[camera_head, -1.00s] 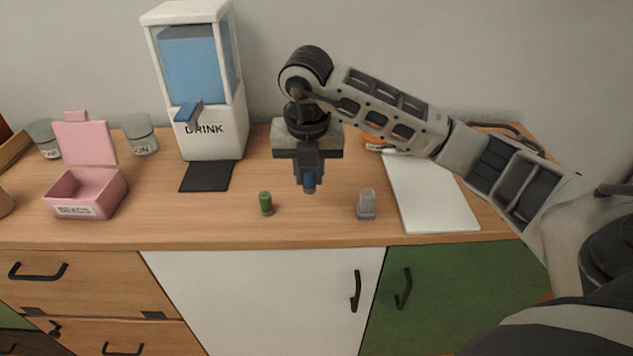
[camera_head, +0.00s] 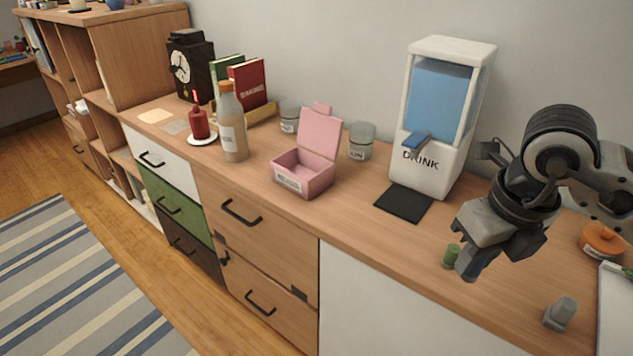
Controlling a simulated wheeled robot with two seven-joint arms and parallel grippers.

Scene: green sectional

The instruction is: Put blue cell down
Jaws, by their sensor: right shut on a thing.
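The blue cell (camera_head: 476,270) is held in my right gripper (camera_head: 482,258), which is shut on it and tilted above the wooden counter at the right. Only the cell's lower end shows; the fingers hide the rest. A green cell (camera_head: 451,255) stands upright on the counter just left of the gripper tips. My left gripper is not in view.
A drink dispenser (camera_head: 438,120) stands behind, with a black mat (camera_head: 404,204) before it. An open pink box (camera_head: 303,180), grey-lidded jars, a bottle (camera_head: 232,125) and a red candle (camera_head: 199,125) stand further left. An orange round item (camera_head: 601,240) and a white board (camera_head: 614,310) are at the right.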

